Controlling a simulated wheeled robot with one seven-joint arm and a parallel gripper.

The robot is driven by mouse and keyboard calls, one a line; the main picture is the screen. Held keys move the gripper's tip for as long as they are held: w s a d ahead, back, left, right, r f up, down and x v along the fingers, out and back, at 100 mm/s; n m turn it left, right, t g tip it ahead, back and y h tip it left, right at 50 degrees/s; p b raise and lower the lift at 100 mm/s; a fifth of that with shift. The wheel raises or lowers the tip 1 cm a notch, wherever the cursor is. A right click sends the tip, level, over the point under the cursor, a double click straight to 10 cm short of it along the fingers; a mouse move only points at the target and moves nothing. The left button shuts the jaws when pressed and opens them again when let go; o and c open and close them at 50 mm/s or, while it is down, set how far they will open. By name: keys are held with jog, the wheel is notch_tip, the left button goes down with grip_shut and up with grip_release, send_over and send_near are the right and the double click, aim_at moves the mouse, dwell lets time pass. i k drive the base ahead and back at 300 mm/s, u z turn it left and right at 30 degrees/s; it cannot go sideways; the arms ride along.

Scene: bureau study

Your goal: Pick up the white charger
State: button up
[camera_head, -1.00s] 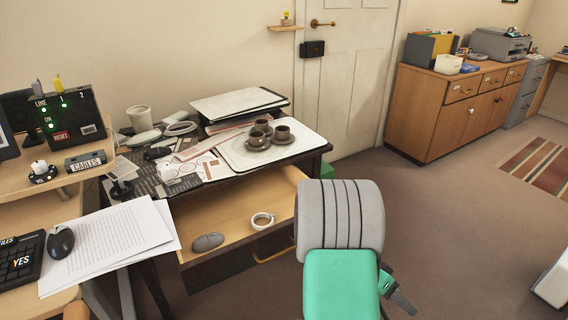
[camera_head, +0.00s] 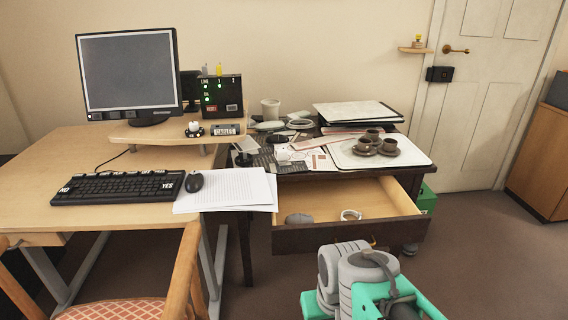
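I cannot make out the white charger for certain. A small white block (camera_head: 283,157) lies among papers on the dark desk (camera_head: 318,177) and may be it. A white ring-shaped item (camera_head: 350,214) lies in the desk's open drawer (camera_head: 322,205), right of a grey rounded thing (camera_head: 299,218). Only grey and teal links of my arm show at the lower right. My gripper's fingertips are not visible.
A tray (camera_head: 405,157) with several brown cups and stacked folders (camera_head: 355,111) are on the dark desk. The light desk at left bears a monitor (camera_head: 128,75), keyboard (camera_head: 118,187), mouse (camera_head: 194,181) and papers (camera_head: 228,190). A chair (camera_head: 180,270) stands in front.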

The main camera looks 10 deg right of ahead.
aim_at(282, 155)
jog(key=u, duration=4.4)
jog(key=k, duration=2.2)
jog(key=z, duration=1.25)
jog(key=i, duration=0.5)
